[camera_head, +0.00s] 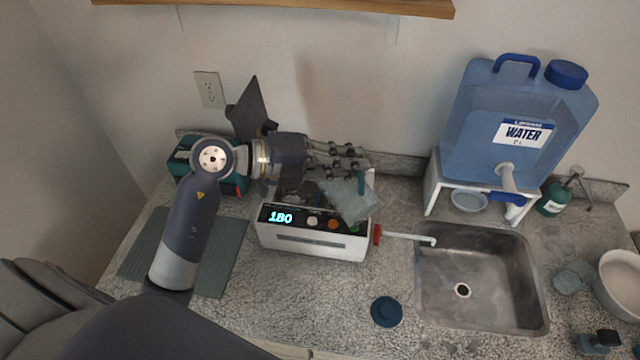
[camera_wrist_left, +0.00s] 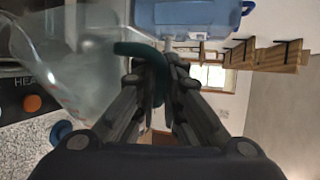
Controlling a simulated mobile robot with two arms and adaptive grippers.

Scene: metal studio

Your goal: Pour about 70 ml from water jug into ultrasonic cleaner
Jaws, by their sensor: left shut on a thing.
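The ultrasonic cleaner (camera_head: 312,242) is a white box with a black front panel reading 180, in the middle of the counter. My left gripper (camera_head: 350,172) is above its back right part, shut on the teal handle of a clear water jug (camera_head: 353,202). The jug is tilted over the right part of the cleaner. In the left wrist view the translucent jug (camera_wrist_left: 75,65) is at the left and the fingers (camera_wrist_left: 158,75) close around its handle. The cleaner's opening is largely hidden, and I cannot tell whether water is flowing. My right gripper is out of view.
A blue water container (camera_head: 520,125) stands on a white stand (camera_head: 432,185) at the back right. A steel sink (camera_head: 480,275) is right of the cleaner, with the cleaner's drain spout (camera_head: 410,237) reaching its edge.

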